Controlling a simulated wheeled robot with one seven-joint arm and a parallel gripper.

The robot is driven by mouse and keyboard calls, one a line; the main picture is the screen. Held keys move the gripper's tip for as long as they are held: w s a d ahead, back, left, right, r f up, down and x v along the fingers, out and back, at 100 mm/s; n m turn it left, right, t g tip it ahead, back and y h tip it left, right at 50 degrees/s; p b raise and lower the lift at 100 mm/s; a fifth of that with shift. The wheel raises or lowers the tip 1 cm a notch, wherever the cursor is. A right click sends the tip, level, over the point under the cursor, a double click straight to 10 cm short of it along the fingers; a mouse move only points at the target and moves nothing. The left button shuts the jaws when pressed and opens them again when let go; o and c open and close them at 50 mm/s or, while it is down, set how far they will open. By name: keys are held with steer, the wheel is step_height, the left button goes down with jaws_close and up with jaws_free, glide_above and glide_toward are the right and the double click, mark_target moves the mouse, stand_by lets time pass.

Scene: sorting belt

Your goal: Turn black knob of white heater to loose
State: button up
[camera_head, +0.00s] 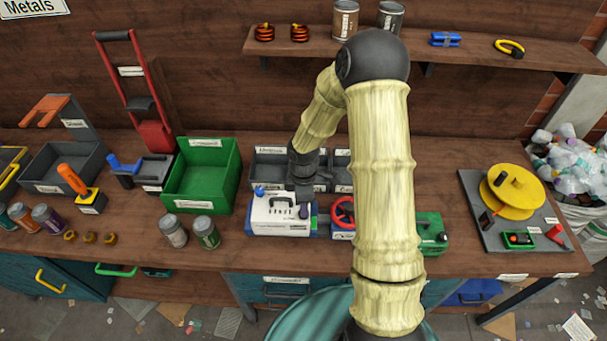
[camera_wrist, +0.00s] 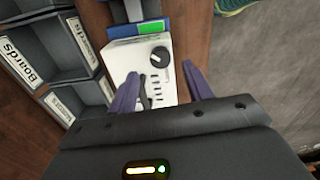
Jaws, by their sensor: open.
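The white heater (camera_head: 268,222) stands on the workbench near the middle in the head view, with a black handle on top. In the wrist view the heater (camera_wrist: 127,58) lies between and beyond my fingers, and its round black knob (camera_wrist: 160,53) with a light pointer mark is clear. My gripper (camera_wrist: 160,70) is open and empty, its two purple fingers spread on either side of the knob's line, apart from it. In the head view my gripper (camera_head: 304,210) is over the right part of the heater; the knob cannot be made out there.
Grey bins labelled Boards (camera_wrist: 40,45) stand close behind the heater. A green crate (camera_head: 203,147) is to its left. A red-wheeled item (camera_head: 342,212) stands close on the right, partly behind my arm. Cans (camera_head: 205,233) stand at the front left.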

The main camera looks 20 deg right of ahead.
step_height(320, 180, up, 13)
stand_by(0.3)
stand_by(0.4)
steer(key=s+r+m+t, duration=0.2)
steer(key=s+r+m, duration=0.1)
steer(key=s+m, duration=1)
steer(key=shift+s+r+m+t, duration=0.3)
steer(key=shift+s+m, duration=0.1)
steer(key=shift+m, duration=0.8)
